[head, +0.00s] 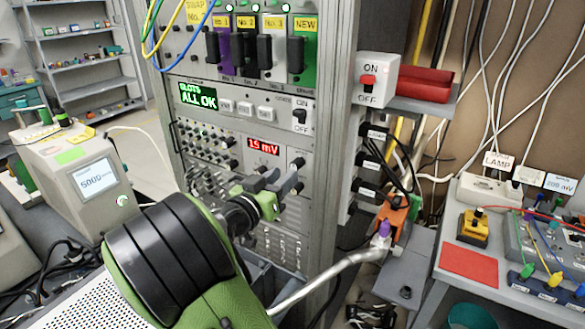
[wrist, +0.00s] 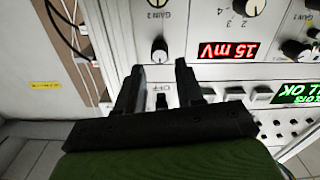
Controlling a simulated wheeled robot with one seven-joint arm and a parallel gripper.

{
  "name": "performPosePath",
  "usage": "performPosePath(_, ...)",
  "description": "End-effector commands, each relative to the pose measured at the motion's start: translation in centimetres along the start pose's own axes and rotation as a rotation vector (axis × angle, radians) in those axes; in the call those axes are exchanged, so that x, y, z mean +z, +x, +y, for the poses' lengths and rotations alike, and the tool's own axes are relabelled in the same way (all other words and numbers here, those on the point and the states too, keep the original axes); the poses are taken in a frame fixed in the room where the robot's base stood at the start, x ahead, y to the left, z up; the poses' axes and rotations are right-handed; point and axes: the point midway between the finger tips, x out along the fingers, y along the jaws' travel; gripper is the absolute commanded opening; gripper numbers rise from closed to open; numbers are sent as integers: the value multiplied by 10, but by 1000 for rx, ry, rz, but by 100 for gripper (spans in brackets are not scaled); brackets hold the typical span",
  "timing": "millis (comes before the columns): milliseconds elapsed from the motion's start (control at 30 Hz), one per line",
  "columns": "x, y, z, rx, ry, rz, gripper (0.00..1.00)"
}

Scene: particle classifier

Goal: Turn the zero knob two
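A black knob (wrist: 160,50) stands on the pale panel beside the red "15 mV" display (wrist: 226,51) in the wrist view, which is upside down. I cannot read a zero label on it. In the head view, this knob (head: 297,162) appears right of the display (head: 263,146). Another knob (wrist: 155,3), marked "GAIN 2", is cut by the wrist view's top edge. My gripper (wrist: 160,68) is open and empty, fingers pointing at the panel. The display-side knob shows beyond and between the fingertips; contact cannot be told. In the head view, my gripper (head: 280,178) is in front of the rack.
The green "ALL OK" screen (head: 198,97) and an ON/OFF switch (head: 300,115) are above the display. More knobs (head: 201,140) are to the left. A bench (head: 450,235) with wired boxes stands farther right.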

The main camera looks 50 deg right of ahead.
Motion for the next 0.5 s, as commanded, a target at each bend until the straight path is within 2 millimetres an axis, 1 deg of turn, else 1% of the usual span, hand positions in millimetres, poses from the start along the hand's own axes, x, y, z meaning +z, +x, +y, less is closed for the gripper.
performPosePath(33, -1, 13, 2, 8, 1, 0, 37)
performPosePath(100, -2, 28, 2, 7, 0, 0, 37)
performPosePath(200, -1, 44, 1, 4, 0, 0, 37)
performPosePath(333, -1, 53, 0, 1, 0, 0, 37)
performPosePath(500, 0, 54, 0, -1, 0, 0, 37)
